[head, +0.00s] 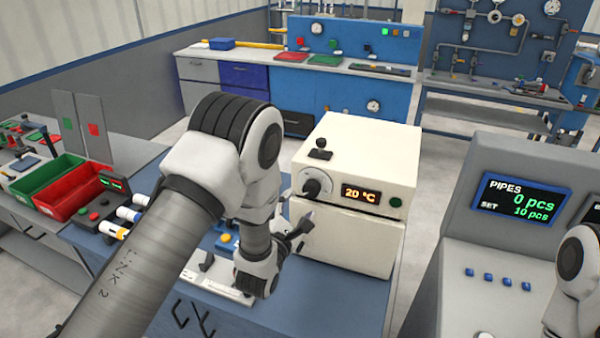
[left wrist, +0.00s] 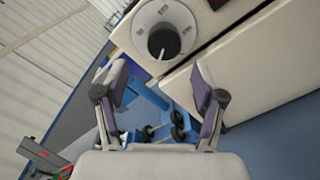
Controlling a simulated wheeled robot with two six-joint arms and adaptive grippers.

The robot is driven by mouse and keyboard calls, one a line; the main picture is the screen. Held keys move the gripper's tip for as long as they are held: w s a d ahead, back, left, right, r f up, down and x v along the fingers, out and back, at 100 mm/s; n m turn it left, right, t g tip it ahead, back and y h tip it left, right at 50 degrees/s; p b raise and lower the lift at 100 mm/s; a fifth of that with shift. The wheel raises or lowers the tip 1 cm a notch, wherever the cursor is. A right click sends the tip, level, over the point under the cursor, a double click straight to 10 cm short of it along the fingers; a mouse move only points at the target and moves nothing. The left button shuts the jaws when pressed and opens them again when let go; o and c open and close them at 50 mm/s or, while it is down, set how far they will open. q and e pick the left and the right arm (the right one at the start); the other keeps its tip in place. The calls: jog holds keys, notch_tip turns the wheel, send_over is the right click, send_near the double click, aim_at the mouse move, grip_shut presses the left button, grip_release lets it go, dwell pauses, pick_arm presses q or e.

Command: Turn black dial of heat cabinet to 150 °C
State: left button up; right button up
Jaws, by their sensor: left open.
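The heat cabinet (head: 365,165) is a cream box on the blue bench, its display (head: 361,194) reading 20 °C. The black dial (head: 313,187) sits on a pale round scale left of the display. In the left wrist view the dial (left wrist: 164,43) shows fully, with a white pointer mark near its lower edge. My left gripper (head: 296,228) is in front of the cabinet, just below the dial. In the left wrist view its fingers (left wrist: 160,90) are apart and empty, and the dial lies beyond them, not between them. My right gripper is not in view.
Green and red bins (head: 75,187) are at left. A grey console (head: 515,225) reading PIPES 0 pcs stands at right.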

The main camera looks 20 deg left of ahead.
aim_at(309, 192)
pick_arm(q)
jog(key=w, duration=0.1)
jog(key=w+d+p, duration=0.1)
jog(key=w+r+p, duration=0.1)
jog(key=w, duration=0.1)
jog(key=shift+d, duration=0.25)
jog(key=shift+w+a+f+p, duration=0.15)
jog(key=shift+w+f, duration=0.05)
jog(key=shift+w, duration=0.4)
jog(key=shift+w+a+f+p, duration=0.1)
jog(key=shift+w+f+p, duration=0.05)
jog(key=shift+w, duration=0.45)
jog(key=shift+w+a+f, duration=0.2)
jog(key=shift+w, duration=0.1)
jog(key=shift+d+r, duration=0.1)
jog(key=shift+d, duration=0.05)
jog(key=shift+s+d, duration=0.1)
jog(key=shift+s, duration=0.05)
jog(key=c, duration=1.1)
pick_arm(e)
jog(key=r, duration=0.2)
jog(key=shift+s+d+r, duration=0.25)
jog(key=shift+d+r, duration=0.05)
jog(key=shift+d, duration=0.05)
